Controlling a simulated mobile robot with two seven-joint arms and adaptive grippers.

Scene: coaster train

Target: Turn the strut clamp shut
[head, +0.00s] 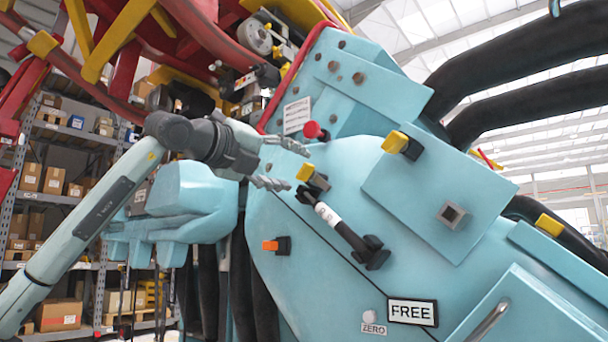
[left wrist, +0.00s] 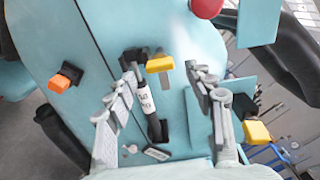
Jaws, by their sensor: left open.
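A short black strut with a white label band (head: 327,215) lies along the light blue panel in the head view. A black fitting with a yellow handle (head: 313,178), which I take as the strut clamp, sits at its upper end. The yellow handle also shows in the left wrist view (left wrist: 160,63), lying crosswise to the strut. My left gripper (head: 290,166) is open, its two fingers pointing at the clamp. In the left wrist view the fingertips (left wrist: 163,69) stand on either side of the yellow handle, apart from it. My right gripper is not in view.
A red knob (head: 312,130) sits just above the gripper. An orange knob (head: 271,246) is at lower left. Another yellow knob (head: 395,142) is to the right. Thick black hoses and red and yellow beams surround the machine.

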